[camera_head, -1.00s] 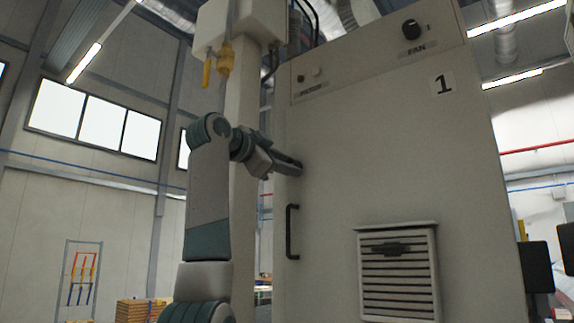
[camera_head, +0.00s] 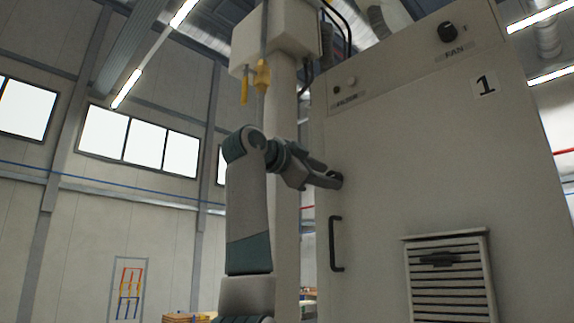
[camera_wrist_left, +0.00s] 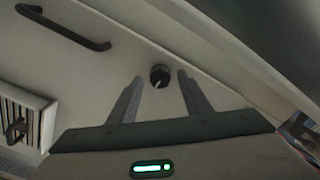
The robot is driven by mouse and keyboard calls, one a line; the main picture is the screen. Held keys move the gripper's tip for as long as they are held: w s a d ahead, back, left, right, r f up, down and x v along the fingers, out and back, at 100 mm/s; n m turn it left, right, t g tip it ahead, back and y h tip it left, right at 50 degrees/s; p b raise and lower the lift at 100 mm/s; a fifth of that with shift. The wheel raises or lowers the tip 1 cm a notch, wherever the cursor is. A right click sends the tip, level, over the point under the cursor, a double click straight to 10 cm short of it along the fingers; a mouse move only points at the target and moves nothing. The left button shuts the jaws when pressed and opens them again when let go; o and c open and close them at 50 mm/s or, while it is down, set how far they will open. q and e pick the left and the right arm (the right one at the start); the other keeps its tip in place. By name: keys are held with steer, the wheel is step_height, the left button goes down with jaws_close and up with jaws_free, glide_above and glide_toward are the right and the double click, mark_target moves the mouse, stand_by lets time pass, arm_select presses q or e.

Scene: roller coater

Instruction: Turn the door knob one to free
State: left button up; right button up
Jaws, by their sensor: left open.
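The door knob (camera_wrist_left: 160,76) is small, round and black with a pale pointer mark, on the pale cabinet door. My left gripper (camera_wrist_left: 159,77) is open, its two fingers apart in the left wrist view, with the knob between and slightly beyond the tips. I cannot tell if either finger touches it. In the head view my left gripper (camera_head: 329,178) is at the door's left edge, above the black bar handle (camera_head: 335,244), and mostly hides the knob. My right gripper is not in view.
The bar handle also shows in the left wrist view (camera_wrist_left: 62,27). A yellow-fitted box (camera_head: 272,40) hangs above my arm. Left of my arm is open room.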

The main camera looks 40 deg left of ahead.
arm_select(q)
steer(key=s+a+b, duration=0.1)
steer(key=s+b, duration=0.3)
steer(key=s, duration=1.2)
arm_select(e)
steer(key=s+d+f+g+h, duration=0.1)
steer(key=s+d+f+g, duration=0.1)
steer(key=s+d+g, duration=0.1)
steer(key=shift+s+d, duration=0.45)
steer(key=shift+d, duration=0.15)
arm_select(q)
steer(key=shift+a, duration=0.1)
steer(key=shift+w, duration=0.1)
